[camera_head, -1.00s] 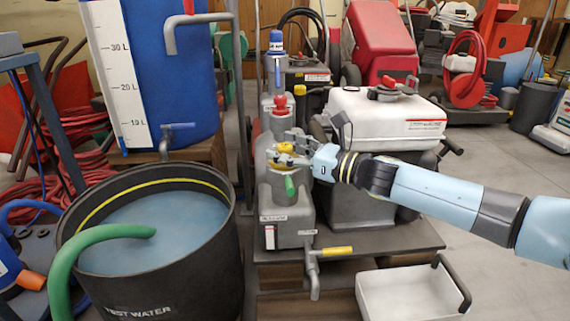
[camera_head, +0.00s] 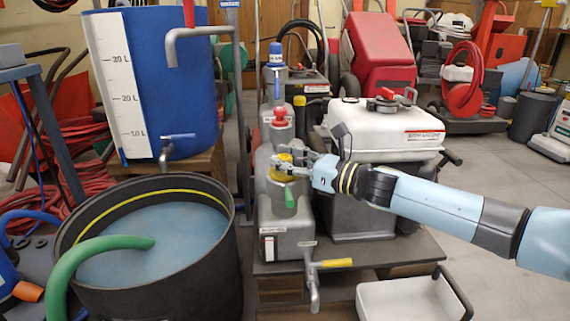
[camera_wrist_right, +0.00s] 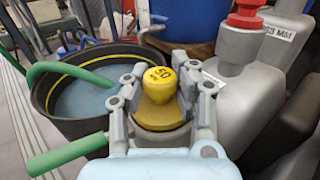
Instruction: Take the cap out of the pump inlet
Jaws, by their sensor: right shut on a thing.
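The yellow cap (camera_wrist_right: 160,86) has a dark marking on its narrow knob and a wider yellow base below it. It looks seated in the round grey neck of the pump inlet (camera_wrist_right: 158,141). My right gripper (camera_head: 290,161) reaches in from the right over the grey pump (camera_head: 286,222) and is shut on the cap, whose yellow also shows in the head view (camera_head: 284,158). In the wrist view the right gripper's fingers (camera_wrist_right: 160,88) stand on either side of the cap. A green handle (camera_head: 290,198) sticks out below the inlet. My left gripper is not in view.
A grey bottle with a red knob (camera_head: 280,117) stands close behind the pump. A black tub of water (camera_head: 150,294) is at the left. A white bin (camera_head: 410,300) is at front right.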

